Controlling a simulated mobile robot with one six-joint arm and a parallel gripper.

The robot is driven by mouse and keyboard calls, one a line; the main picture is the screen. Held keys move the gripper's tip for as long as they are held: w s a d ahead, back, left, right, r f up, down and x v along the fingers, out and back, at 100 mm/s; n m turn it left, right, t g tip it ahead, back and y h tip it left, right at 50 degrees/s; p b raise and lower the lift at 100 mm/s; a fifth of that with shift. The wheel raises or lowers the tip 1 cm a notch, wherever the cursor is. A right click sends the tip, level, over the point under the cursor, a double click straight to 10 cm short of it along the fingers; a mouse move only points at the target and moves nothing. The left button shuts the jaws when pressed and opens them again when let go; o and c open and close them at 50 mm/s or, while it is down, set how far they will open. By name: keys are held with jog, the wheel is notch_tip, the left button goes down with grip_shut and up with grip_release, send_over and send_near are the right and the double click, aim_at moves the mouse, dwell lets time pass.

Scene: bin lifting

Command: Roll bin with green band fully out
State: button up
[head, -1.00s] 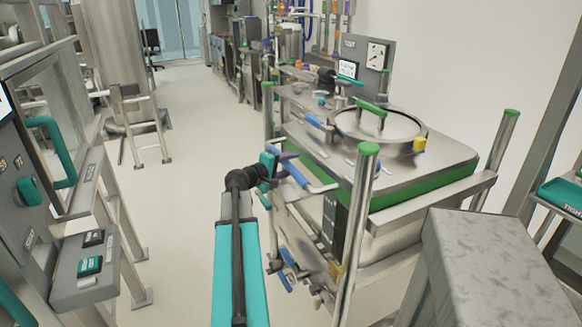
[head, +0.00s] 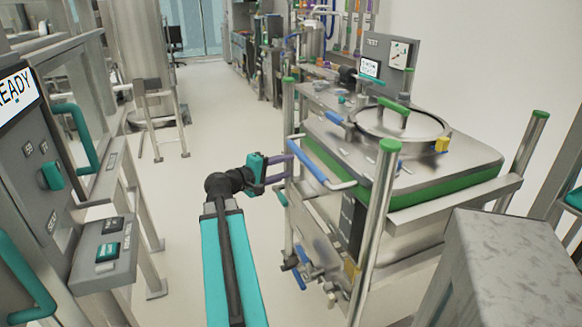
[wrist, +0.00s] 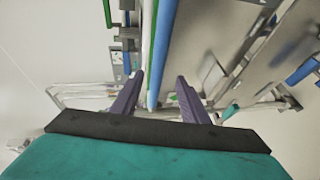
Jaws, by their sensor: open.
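The bin with the green band (head: 440,193) is a steel, lidded vessel in a frame with green-capped posts, right of centre in the head view. Its blue push handle (head: 315,165) is on the near left side. My gripper (head: 290,169) is open and empty, just left of this handle, fingers pointing at the bin's side. In the wrist view, the blue bar (wrist: 160,55) runs down the picture between the two fingertips (wrist: 160,78). I cannot tell how far beyond the tips it lies. No contact is visible.
A grey cabinet with teal handles (head: 82,135) and a control box (head: 107,250) stands close on the left. A grey block (head: 500,260) is at the near right. Pale floor (head: 205,120) is clear along the aisle between. More equipment lines the back wall.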

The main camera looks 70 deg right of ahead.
jog(key=shift+w+a+r, duration=0.1)
jog(key=shift+a, duration=0.15)
jog(key=w+d+m+g+y+b, duration=0.1)
jog(key=g+y+b, duration=0.1)
jog(key=w+d+m+g+y+b, duration=0.1)
jog(key=d+m+g+y+b, duration=0.1)
jog(key=shift+w+d+r+m+g, duration=0.1)
jog(key=shift+w+m+g, duration=0.05)
jog(key=shift+m+g, duration=0.15)
dwell(0.8)
jog(key=shift+d, duration=0.1)
dwell(0.3)
